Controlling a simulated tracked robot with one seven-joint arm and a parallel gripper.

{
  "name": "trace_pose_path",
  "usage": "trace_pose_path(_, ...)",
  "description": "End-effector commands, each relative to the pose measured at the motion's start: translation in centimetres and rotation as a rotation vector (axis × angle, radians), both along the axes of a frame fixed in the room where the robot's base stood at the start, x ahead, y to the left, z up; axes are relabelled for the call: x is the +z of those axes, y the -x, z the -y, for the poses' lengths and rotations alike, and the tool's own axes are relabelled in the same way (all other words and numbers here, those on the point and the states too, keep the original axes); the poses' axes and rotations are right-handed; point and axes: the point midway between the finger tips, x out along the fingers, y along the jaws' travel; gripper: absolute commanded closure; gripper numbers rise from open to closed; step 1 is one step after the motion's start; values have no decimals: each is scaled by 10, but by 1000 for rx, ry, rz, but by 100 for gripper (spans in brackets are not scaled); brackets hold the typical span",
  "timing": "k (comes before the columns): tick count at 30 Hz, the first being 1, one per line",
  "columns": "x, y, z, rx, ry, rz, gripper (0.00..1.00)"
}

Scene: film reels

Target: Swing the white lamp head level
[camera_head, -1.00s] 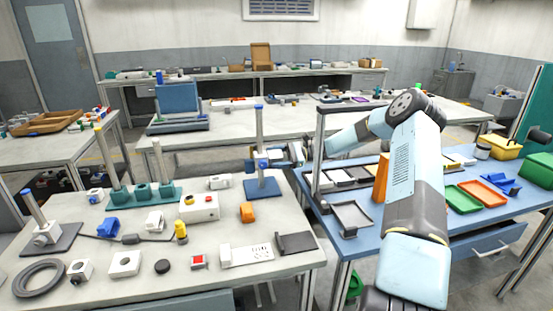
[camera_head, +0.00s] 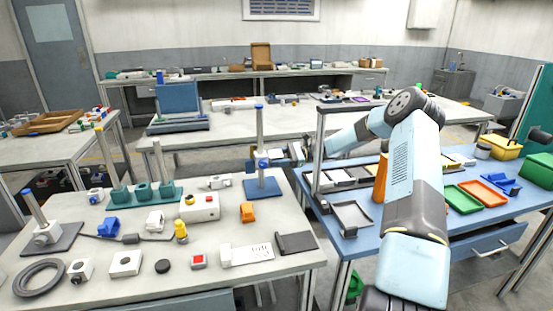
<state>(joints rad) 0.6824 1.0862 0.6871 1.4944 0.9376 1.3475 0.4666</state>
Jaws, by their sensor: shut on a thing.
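An upright grey post with a blue cap stands on a blue base plate (camera_head: 265,190) at the back right of the near grey table. A small pale piece, which seems to be the white lamp head (camera_head: 262,154), is at the post above a blue clamp (camera_head: 263,163). My gripper (camera_head: 276,155) reaches in from the right, at the height of this piece, and appears shut on it. The fingers are tiny and partly merge with the clamp, so the exact grip and the head's tilt cannot be made out. My forearm passes behind a grey upright post.
The near grey table (camera_head: 95,262) holds a white box with a red button (camera_head: 200,208), an orange block (camera_head: 247,212) and several small parts. A tall grey post (camera_head: 318,150) stands on the blue table (camera_head: 375,245), close to my forearm.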

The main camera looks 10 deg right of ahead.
Motion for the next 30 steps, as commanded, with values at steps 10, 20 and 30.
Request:
trace_pose_path(10,0,1,0,0,1,-311,79)
trace_pose_path(20,0,0,1,-2,0,-380,79)
trace_pose_path(30,0,0,1,-2,-1,-379,30)
